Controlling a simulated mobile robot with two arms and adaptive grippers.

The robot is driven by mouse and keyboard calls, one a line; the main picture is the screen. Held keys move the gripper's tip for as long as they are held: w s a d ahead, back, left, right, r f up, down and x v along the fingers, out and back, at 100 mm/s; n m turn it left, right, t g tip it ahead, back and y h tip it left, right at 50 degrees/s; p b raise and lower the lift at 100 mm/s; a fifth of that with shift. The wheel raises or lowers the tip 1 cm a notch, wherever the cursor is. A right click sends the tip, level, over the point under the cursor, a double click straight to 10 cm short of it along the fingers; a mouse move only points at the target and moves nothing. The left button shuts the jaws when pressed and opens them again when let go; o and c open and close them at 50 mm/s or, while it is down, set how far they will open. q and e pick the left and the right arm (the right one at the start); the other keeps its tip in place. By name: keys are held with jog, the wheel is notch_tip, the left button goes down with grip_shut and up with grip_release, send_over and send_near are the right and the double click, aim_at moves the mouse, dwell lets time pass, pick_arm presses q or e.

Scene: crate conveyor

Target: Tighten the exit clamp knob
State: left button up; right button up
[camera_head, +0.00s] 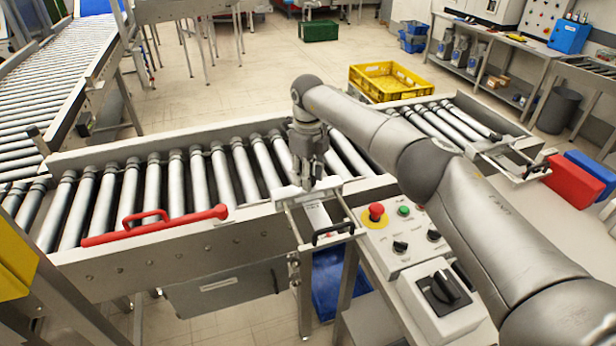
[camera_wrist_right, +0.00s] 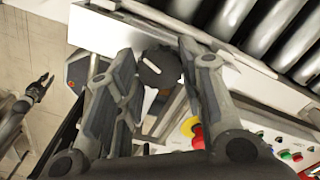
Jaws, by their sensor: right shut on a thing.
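The exit clamp knob (camera_wrist_right: 160,70) is a dark round knob with a white mark, seen in the right wrist view beside the pale metal rail. My right gripper (camera_wrist_right: 155,55) has its fingers on either side of the knob and is shut on it. In the head view my right gripper (camera_head: 312,178) points down at the conveyor's near edge and hides the knob. My left gripper (camera_wrist_right: 40,88) shows small at the left edge of the right wrist view, apart from the knob, with its fingers apart and empty. It is not in the head view.
A control box with a red emergency button (camera_head: 376,212) stands just right of my right gripper. A red handle (camera_head: 155,226) lies along the near conveyor rail. A gap bridged by a metal plate (camera_head: 318,215) separates the roller sections. A yellow crate (camera_head: 388,80) stands behind.

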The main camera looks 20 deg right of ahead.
jog(key=m, duration=0.6)
jog(key=shift+m+b, duration=0.3)
jog(key=shift+b, duration=0.1)
jog(key=m, duration=0.3)
jog(key=shift+m, duration=2.2)
jog(key=o, duration=1)
jog(key=shift+o, duration=0.2)
jog(key=shift+r, duration=0.15)
